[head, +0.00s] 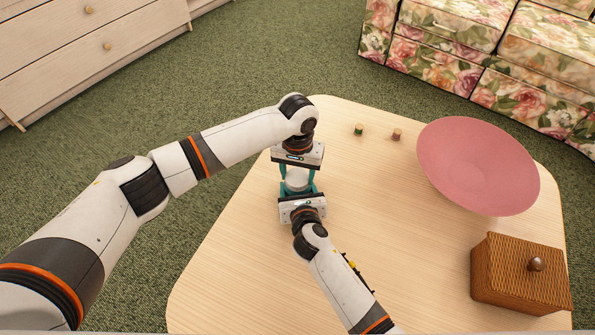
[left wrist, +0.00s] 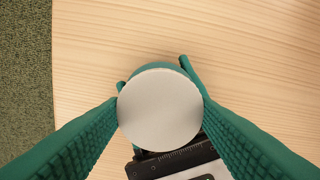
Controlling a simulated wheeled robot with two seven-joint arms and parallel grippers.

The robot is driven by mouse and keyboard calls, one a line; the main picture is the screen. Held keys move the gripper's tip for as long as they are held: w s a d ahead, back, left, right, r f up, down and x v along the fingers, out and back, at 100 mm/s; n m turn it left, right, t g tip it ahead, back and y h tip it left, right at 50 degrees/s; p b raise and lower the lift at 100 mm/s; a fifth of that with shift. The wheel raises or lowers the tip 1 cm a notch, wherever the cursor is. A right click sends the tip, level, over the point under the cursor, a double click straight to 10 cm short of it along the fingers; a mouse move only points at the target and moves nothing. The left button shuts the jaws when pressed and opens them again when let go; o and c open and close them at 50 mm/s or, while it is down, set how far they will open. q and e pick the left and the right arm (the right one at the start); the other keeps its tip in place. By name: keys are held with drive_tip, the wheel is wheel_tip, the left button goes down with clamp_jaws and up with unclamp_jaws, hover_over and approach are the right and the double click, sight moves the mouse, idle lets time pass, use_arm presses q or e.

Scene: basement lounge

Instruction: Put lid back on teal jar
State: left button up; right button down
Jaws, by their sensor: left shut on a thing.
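A round, pale grey lid (left wrist: 160,108) sits between the teal fingers of my left gripper (left wrist: 160,125), which is shut on it. In the head view the left gripper (head: 297,172) points down over the table's left part, and the pale lid (head: 297,180) shows only partly. A teal curved edge (left wrist: 158,66), seemingly the jar, shows behind the lid in the left wrist view; the lid hides most of it. My right gripper (head: 299,192) reaches in from below, with finger ends on both sides of that edge. Its grip on the jar is hidden, and so is the gap between lid and jar.
The light wooden table (head: 380,230) also holds two small spools (head: 359,130) (head: 397,134), a wide pink dish (head: 478,165) and a woven box (head: 518,275) with a round knob. The table's middle is clear.

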use_arm(q)
drive_tip(key=m, duration=0.8)
drive_tip(key=o, duration=1.1)
drive_tip(key=shift+r, duration=2.25)
drive_tip(key=shift+c, duration=0.5)
wheel_tip(320, 180, up, 4)
drive_tip(key=n, duration=0.3)
drive_tip(key=shift+f+n, duration=0.25)
drive_tip(key=shift+n, duration=0.05)
drive_tip(key=shift+f, duration=0.1)
